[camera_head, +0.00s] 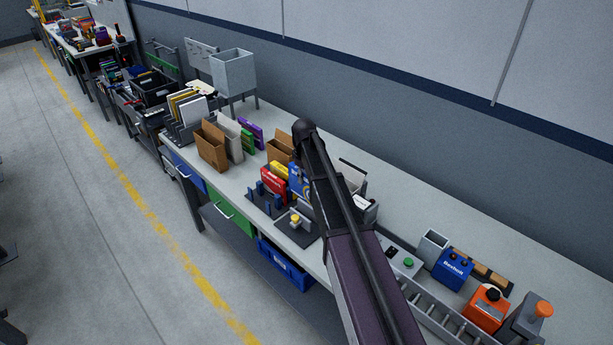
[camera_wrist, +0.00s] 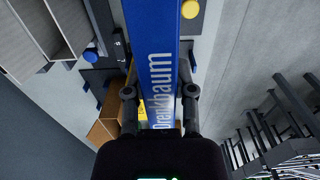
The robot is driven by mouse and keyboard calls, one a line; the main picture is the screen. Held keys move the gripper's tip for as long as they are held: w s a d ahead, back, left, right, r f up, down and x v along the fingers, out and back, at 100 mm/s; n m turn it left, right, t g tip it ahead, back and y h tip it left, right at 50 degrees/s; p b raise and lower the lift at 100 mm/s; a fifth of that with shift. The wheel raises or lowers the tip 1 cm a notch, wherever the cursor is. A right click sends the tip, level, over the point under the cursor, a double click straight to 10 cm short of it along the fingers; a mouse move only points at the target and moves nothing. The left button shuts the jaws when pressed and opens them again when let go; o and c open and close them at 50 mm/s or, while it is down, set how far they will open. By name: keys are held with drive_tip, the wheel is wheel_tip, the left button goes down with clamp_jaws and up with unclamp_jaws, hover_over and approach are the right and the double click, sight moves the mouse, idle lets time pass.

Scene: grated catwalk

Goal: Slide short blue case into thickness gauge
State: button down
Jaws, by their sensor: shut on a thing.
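A blue case with white lettering "Drenkbaum" (camera_wrist: 162,50) stands between the two fingers of my gripper (camera_wrist: 160,92) in the wrist view, and the fingers are shut on it. In the head view the blue case (camera_head: 296,183) shows only in part beside my arm, which hides the rest and my fingers. A dark fixture with blue posts (camera_head: 263,197) sits on the bench near the case, and a dark base with a yellow knob (camera_head: 295,221) sits at the front edge. I cannot tell for sure which is the thickness gauge.
Red (camera_head: 272,184) and yellow (camera_head: 279,170) cases stand close by the blue one. Brown holders (camera_head: 211,147) and file racks stand to the left. A wall runs behind.

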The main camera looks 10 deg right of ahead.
sight(305, 187)
drive_tip(key=shift+w+d+f, duration=0.1)
drive_tip(key=shift+f, duration=0.1)
drive_tip(key=shift+f+b, duration=2.25)
drive_tip(key=shift+b, duration=0.15)
drive_tip(key=shift+d+f, duration=0.1)
drive_tip(key=shift+f, duration=0.05)
wheel_tip(305, 187, down, 8)
drive_tip(key=b, duration=0.8)
drive_tip(key=shift+r, duration=0.2)
idle(1.3)
idle(0.5)
drive_tip(key=shift+c, duration=1.8)
unclamp_jaws()
drive_tip(key=o, duration=0.4)
drive_tip(key=shift+c, duration=0.2)
